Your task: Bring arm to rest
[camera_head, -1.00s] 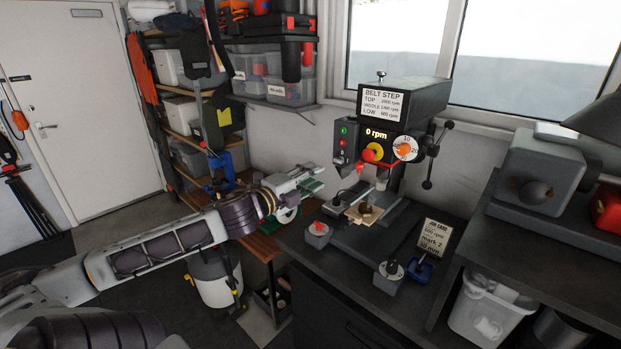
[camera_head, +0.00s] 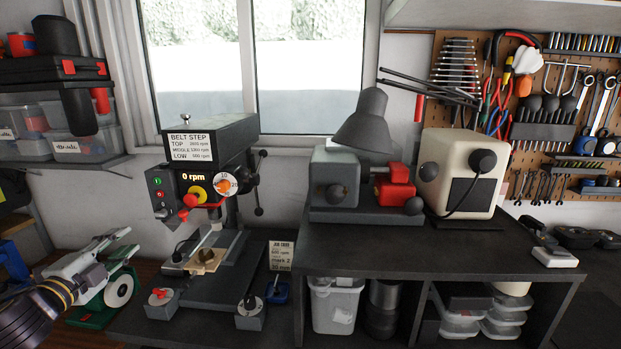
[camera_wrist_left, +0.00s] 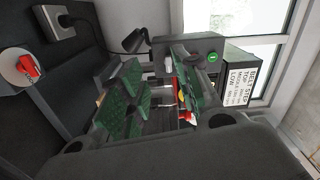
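My left arm comes in at the lower left of the head view. Its gripper (camera_head: 132,255) is left of the drill press (camera_head: 208,165), apart from it and over the bench's left end. In the left wrist view the green-padded fingers (camera_wrist_left: 160,98) stand apart with a gap between them. I see nothing held there; the drill press shows beyond them. The drill press display reads 0 rpm. A wooden piece (camera_head: 207,262) lies under the press head. My right gripper is not in view.
A white roll on a green base (camera_head: 119,291) is close below the left gripper. A control box with a red knob (camera_head: 160,302) and a job card (camera_head: 281,256) stand near the press. A desk lamp (camera_head: 362,120) and grey machine stand on the raised bench (camera_head: 400,250).

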